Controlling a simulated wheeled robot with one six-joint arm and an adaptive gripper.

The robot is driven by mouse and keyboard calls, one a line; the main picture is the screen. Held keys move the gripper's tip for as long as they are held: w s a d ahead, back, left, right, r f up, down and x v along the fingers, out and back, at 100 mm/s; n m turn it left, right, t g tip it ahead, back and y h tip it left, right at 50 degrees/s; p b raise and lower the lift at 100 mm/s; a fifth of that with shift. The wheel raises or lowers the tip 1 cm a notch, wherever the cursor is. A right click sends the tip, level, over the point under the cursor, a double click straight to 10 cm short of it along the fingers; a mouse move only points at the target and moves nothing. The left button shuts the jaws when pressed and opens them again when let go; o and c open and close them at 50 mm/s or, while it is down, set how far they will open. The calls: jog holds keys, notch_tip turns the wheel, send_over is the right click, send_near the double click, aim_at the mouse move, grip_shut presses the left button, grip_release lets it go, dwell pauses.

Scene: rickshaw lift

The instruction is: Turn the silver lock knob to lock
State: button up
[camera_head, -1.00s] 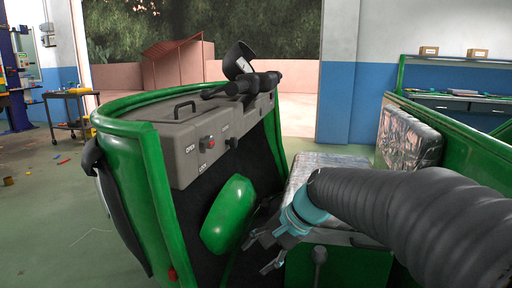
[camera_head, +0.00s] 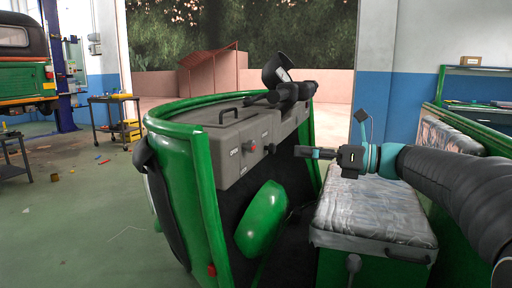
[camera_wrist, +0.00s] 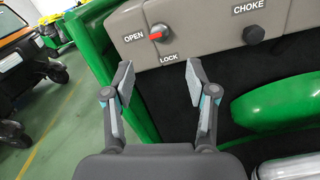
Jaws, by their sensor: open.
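The silver lock knob (camera_wrist: 159,32) with a red mark sits on the grey dash panel (camera_wrist: 200,22) in the wrist view, between the OPEN and LOCK labels. Its red end points left toward OPEN. In the head view the knob (camera_head: 251,147) is small, on the panel's near face. My gripper (camera_wrist: 159,74) is open and empty, its two fingers spread apart below the knob in the picture, not touching it. In the head view my gripper (camera_head: 303,152) is to the right of the knob, pointing left toward the panel.
A black CHOKE knob (camera_wrist: 253,34) is right of the lock knob. A green rounded part (camera_head: 262,220) bulges below the panel. The plastic-covered seat (camera_head: 370,212) lies below my arm. Handlebars (camera_head: 285,90) rise above the dash. Open floor is at left.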

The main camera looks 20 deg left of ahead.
aim_at(254, 146)
jog(key=a, duration=0.8)
jog(key=w+a, duration=0.1)
jog(key=a, duration=0.3)
jog(key=shift+a, duration=0.35)
grip_shut()
